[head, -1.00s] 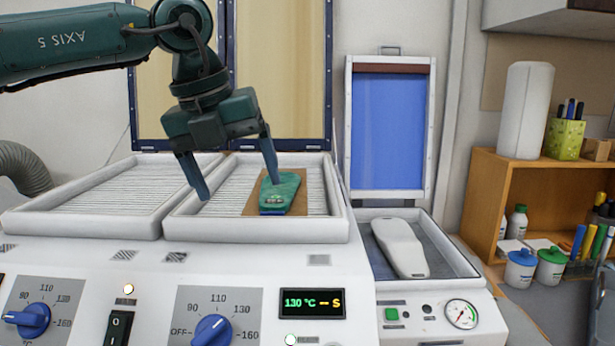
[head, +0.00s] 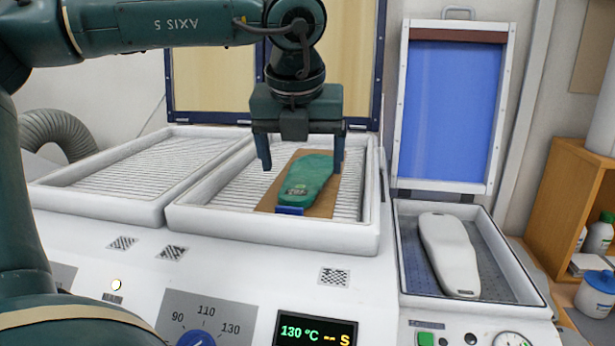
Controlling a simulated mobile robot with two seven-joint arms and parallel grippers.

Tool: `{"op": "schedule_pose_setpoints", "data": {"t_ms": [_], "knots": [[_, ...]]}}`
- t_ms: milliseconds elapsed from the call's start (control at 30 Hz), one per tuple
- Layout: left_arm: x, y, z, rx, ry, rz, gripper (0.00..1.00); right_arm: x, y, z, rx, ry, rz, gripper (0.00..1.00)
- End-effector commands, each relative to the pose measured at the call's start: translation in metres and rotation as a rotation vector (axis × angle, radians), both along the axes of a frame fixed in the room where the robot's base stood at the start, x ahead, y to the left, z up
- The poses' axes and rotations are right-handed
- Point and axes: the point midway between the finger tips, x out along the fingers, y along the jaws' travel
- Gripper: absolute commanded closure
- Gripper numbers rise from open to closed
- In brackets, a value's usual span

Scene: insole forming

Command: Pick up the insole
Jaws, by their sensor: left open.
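The green insole (head: 306,180) lies on a brown sheet (head: 325,203) in the right heating tray (head: 270,228). A small blue piece (head: 290,211) shows at its near end. My left gripper (head: 304,168) is open above the insole, fingers pointing down. One finger shows to the left of the insole and the other to its right, over the sheet's right side. The gripper appears empty, and I cannot tell how far its tips are above the tray. My right gripper is not in view.
An empty ribbed tray (head: 110,195) is at the left. A white foot form (head: 449,254) lies in the press tray (head: 510,298) at the right, below a raised blue-membrane lid (head: 447,108). The front panel holds knobs and a display (head: 315,331).

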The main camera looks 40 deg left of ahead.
Motion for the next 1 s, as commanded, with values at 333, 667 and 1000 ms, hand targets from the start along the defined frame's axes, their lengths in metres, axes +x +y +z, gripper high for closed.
{"op": "schedule_pose_setpoints", "data": {"t_ms": [333,667,1000], "knots": [[0.013,0.017,-0.039,-0.003,0.004,0.001,0.17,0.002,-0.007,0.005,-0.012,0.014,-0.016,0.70],[0.016,0.019,-0.047,-0.002,-0.001,0.001,0.17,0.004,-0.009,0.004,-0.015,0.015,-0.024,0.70],[0.016,0.019,-0.047,-0.002,-0.001,0.001,0.44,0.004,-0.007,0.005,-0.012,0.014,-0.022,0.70]]}}
